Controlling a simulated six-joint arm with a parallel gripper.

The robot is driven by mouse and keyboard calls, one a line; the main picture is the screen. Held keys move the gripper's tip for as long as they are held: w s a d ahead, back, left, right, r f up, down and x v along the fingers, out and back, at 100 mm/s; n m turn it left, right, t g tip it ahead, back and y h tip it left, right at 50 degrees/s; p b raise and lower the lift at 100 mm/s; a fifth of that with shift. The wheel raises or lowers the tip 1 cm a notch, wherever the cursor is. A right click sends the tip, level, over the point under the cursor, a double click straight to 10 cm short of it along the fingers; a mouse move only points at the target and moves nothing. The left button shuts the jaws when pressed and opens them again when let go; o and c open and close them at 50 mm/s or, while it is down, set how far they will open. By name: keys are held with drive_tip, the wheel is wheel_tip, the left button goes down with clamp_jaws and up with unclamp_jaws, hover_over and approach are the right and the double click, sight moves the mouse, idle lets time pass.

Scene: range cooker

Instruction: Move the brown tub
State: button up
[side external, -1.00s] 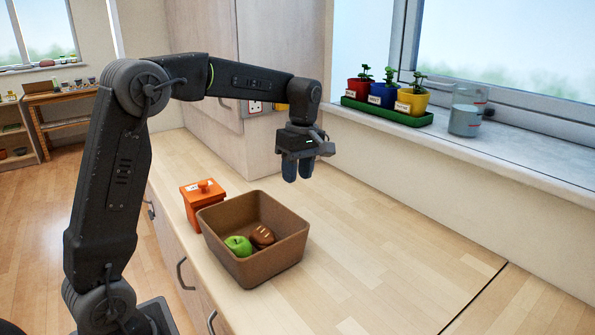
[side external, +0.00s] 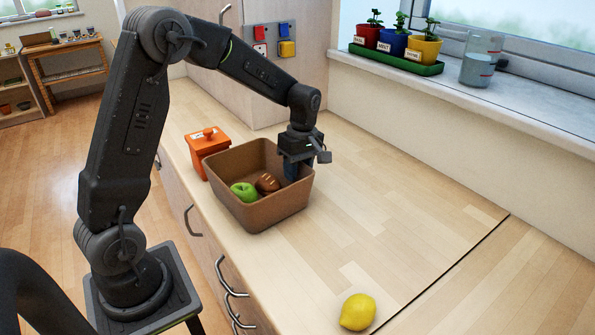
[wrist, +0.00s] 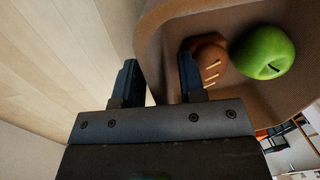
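The brown tub (side external: 262,212) stands on the wooden worktop, upright. It holds a green apple (side external: 243,192) and a brown bread roll (side external: 267,184). My gripper (side external: 297,168) is down at the tub's far right wall in the side view. In the wrist view my gripper (wrist: 157,74) has its fingers apart, one on each side of the tub's wall (wrist: 160,50). One finger is inside near the bread roll (wrist: 206,62), the other outside. A gap shows between the fingers and the wall. The apple (wrist: 263,52) lies beyond the roll.
An orange lidded box (side external: 208,155) stands close to the tub's left side. A yellow lemon (side external: 357,311) lies at the worktop's front. Potted plants in a green tray (side external: 396,58) and a glass jar (side external: 480,62) stand on the windowsill. The worktop right of the tub is clear.

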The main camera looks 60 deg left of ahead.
drive_tip(key=shift+f, duration=0.4)
clamp_jaws()
